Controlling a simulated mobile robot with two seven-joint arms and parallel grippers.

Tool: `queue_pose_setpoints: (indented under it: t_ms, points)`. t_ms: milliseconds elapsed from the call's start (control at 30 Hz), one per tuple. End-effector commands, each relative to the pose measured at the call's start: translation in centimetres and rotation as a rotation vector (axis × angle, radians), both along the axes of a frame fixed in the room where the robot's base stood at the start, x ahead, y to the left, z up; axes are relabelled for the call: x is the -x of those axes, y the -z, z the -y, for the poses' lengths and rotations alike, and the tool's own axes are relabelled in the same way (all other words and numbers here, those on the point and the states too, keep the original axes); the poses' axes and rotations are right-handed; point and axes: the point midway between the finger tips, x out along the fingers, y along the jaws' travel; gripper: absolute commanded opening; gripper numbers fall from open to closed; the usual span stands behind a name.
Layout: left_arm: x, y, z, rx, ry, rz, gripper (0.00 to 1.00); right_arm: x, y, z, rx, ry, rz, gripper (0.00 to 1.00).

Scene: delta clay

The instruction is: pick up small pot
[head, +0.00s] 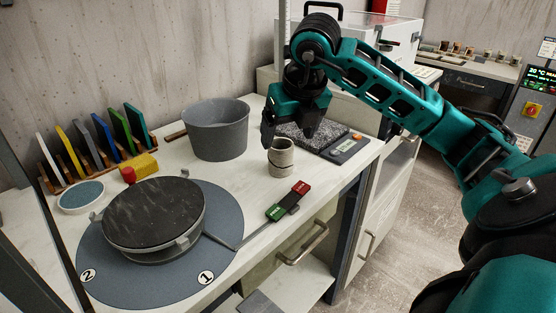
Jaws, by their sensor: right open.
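The small pot (281,159) is a beige-grey cup with darker bands. It stands upright on the white worktop, right of the grey bucket and in front of the scale. My right gripper (287,136) points down just above and behind the pot, with its fingers apart and nothing seen between them. I cannot tell whether a finger touches the pot's rim. My left gripper is not in the view.
A grey bucket (216,132) stands left of the pot. A scale (322,139) with a speckled plate lies behind it. A turntable (153,213) on a round blue mat (222,258) fills the front left. A red-and-green switch (288,201) lies near the front edge.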

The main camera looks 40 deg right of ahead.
Motion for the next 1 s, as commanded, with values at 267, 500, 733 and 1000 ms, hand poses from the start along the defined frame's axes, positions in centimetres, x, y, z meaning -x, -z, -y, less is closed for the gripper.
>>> queue_pose_setpoints:
  t_ms: [267,500,733,1000]
  points:
    - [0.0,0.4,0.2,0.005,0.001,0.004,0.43,-1.2,3.1,0.4,-0.001,-0.001,-0.001,0.85]
    - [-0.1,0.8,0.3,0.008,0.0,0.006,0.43,-2.7,5.8,0.8,-0.004,-0.001,-0.002,0.85]
    - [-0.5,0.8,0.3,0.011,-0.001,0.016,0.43,-3.5,7.7,1.1,-0.002,-0.002,-0.001,0.85]
    - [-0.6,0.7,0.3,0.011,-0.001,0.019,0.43,-3.5,7.7,1.1,-0.001,-0.002,0.0,0.8]
